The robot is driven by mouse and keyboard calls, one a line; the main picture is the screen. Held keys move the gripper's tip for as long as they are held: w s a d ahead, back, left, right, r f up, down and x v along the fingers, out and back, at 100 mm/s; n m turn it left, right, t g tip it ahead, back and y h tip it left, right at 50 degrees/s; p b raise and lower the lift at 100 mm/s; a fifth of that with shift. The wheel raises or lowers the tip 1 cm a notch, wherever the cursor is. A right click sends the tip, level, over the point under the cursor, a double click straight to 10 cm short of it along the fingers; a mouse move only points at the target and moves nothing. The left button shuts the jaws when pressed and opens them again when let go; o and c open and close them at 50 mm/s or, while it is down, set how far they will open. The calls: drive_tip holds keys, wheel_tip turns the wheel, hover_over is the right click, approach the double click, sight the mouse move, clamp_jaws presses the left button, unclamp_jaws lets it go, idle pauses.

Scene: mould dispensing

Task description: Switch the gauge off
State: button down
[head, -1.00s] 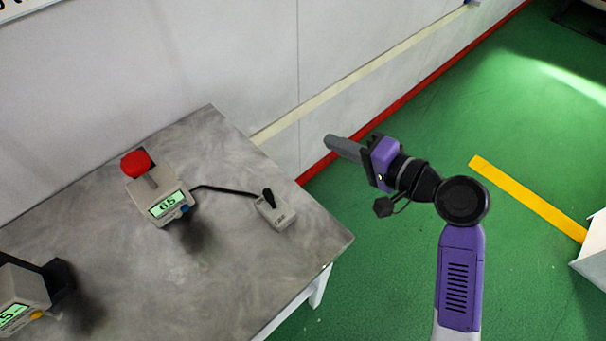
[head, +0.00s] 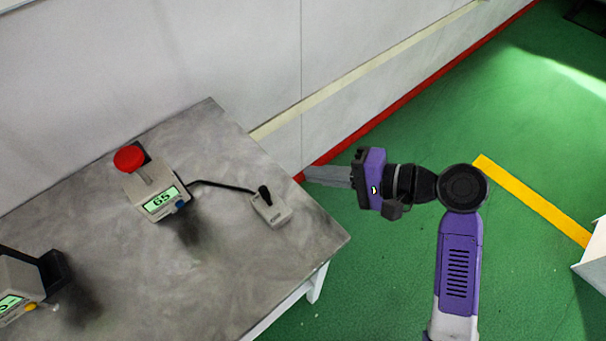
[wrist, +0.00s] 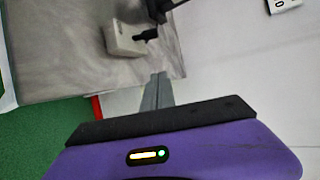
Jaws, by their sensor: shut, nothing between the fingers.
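A grey gauge with a lit green display reading 65 (head: 160,198) stands on the table, with a red round cap (head: 129,158) at its back and a blue knob on its front. A black cable joins it to a small light switch box (head: 272,212) with a black lever (head: 265,193). The box shows in the wrist view (wrist: 122,42) with its lever (wrist: 147,35). My gripper (head: 306,174) is shut and empty, pointing left at the table's right edge, apart from the box. Its fingers show in the wrist view (wrist: 158,78).
The grey table (head: 235,265) is mostly bare around the box. A second device with a green display (head: 18,280) stands at the lower left. A white wall (head: 240,60) runs behind the table. Green floor lies to the right.

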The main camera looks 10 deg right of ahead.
sight(266, 196)
drive_tip(key=x, duration=0.8)
drive_tip(key=shift+a, duration=0.1)
drive_tip(key=shift+s+a+r+p, duration=0.15)
drive_tip(key=shift+s+a+p, duration=0.15)
drive_tip(key=shift+s, duration=0.3)
drive_tip(key=shift+s+a+r+p, duration=0.2)
drive_tip(key=shift+s+a+p, duration=0.1)
drive_tip(key=shift+s, duration=0.3)
drive_tip(key=shift+s+a+r, duration=0.1)
drive_tip(key=shift+s, duration=0.4)
drive_tip(key=shift+b, duration=0.35)
